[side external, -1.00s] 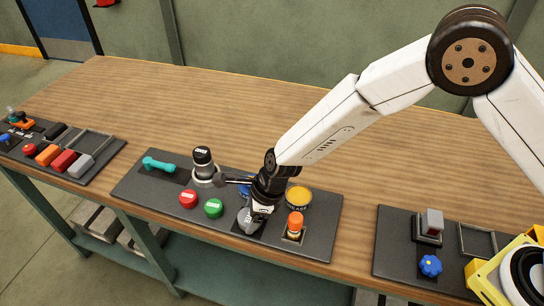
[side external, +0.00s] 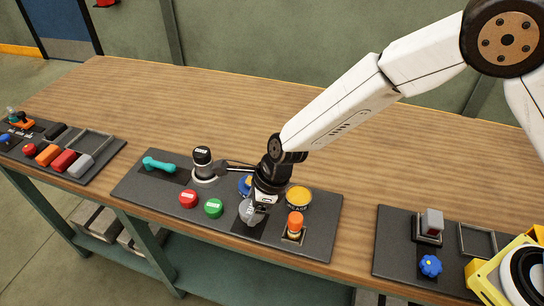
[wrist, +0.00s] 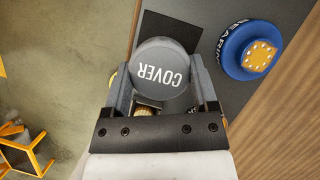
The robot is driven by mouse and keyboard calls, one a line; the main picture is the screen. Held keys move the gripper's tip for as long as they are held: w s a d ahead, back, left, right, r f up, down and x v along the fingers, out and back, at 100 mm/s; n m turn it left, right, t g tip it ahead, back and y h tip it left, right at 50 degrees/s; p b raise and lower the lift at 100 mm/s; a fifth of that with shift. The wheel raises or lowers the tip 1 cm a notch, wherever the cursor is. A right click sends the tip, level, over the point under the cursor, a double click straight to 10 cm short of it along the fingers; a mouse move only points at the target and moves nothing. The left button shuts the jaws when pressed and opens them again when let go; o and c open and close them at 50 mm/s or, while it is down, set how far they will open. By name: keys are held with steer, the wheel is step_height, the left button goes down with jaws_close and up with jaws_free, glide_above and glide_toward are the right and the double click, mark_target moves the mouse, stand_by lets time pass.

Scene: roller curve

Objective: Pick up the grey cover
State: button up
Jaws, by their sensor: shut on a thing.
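The grey cover (wrist: 160,68) is a round piece with "COVER" in white on its top. In the wrist view it sits between the two fingers of my gripper (wrist: 160,80), which press on its left and right sides. In the side view the cover (side external: 249,212) shows just below my gripper (side external: 257,205), above a dark square (side external: 249,228) on the grey board. It appears slightly raised off the board. My gripper hides part of it.
The blue bearing (wrist: 248,50) is beside the cover. The yellow grease tin (side external: 299,196) and an orange-capped item (side external: 295,223) stand to the right. Green (side external: 213,208) and red (side external: 188,198) buttons and a black-topped post (side external: 203,163) are to the left.

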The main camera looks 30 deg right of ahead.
steer(key=s+d+r, duration=0.6)
steer(key=s+r, duration=0.3)
steer(key=s, duration=0.2)
steer(key=shift+s+d, duration=0.2)
steer(key=shift+d, duration=0.2)
steer(key=shift+w, duration=0.15)
stand_by(0.4)
steer(key=w+a+f, duration=0.1)
steer(key=w, duration=0.6)
steer(key=w+f, duration=0.1)
steer(key=w, duration=0.5)
steer(key=w+a+f, duration=0.1)
steer(key=w, duration=0.6)
steer(key=shift+w+a, duration=0.3)
steer(key=shift+f, duration=0.2)
